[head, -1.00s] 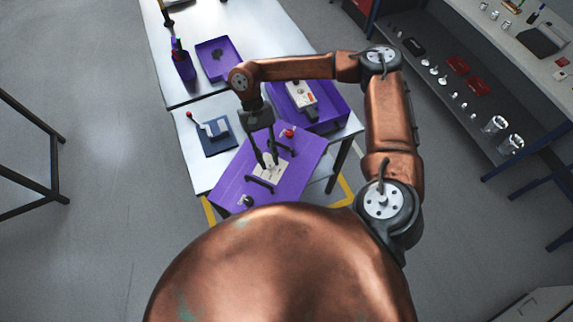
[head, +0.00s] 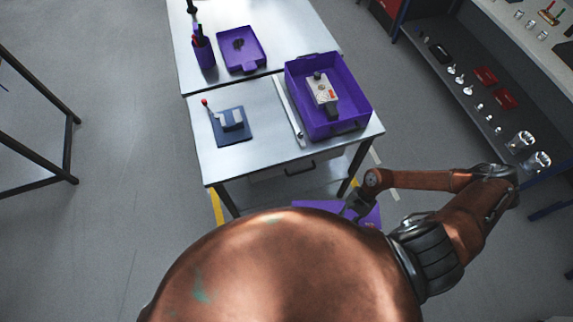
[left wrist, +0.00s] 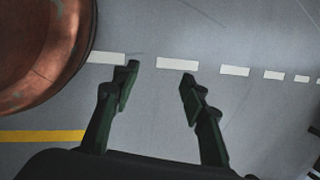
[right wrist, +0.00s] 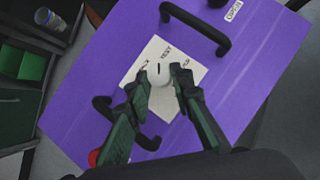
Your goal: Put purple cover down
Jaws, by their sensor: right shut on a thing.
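The purple cover (right wrist: 120,65) is a flat panel with two black handles, a white label (right wrist: 165,52) and a pale round knob (right wrist: 160,75) at its middle. My right gripper (right wrist: 166,80) is shut on the knob. In the head view only part of the cover (head: 372,214) shows, low beside my body and in front of the table; the rest is hidden. The right gripper's fingers are hidden there. My left gripper (left wrist: 158,75) is open and empty above the floor, and it is out of the head view.
A bare strip runs along the table's front. A shelf (head: 445,105) stands at right.

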